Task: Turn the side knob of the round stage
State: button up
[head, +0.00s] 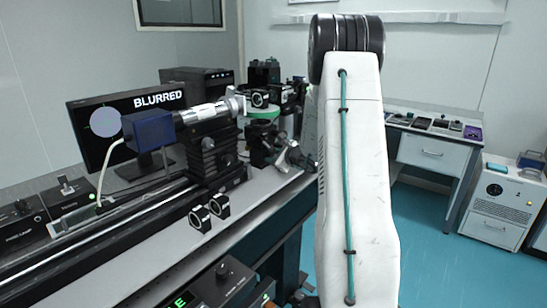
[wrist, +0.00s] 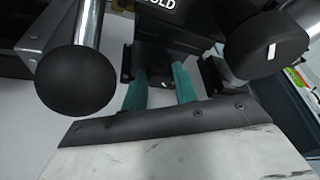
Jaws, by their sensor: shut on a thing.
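The round stage with a green top (head: 262,112) stands on a black mount at the far end of the optical table, left of my arm in the head view. My gripper (wrist: 160,88) shows in the wrist view as two teal fingers reaching to a dark part under a block with white lettering. The fingers are shut on this dark part, the side knob (wrist: 158,66); much of it is in shadow. In the head view my arm hides part of the stage's right side, and the grip is hard to make out.
A black ball knob (wrist: 75,80) on a metal rod and a black knob with a white mark (wrist: 265,45) flank the fingers closely. A blue camera with a tube (head: 150,130) and a monitor reading BLURRED (head: 90,152) stand left. Floor (head: 430,250) is clear at right.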

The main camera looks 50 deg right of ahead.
jog(key=o, duration=0.7)
jog(key=shift+s, duration=0.1)
jog(key=v, duration=0.7)
jog(key=shift+s+a+r, duration=0.1)
jog(key=shift+s, duration=0.25)
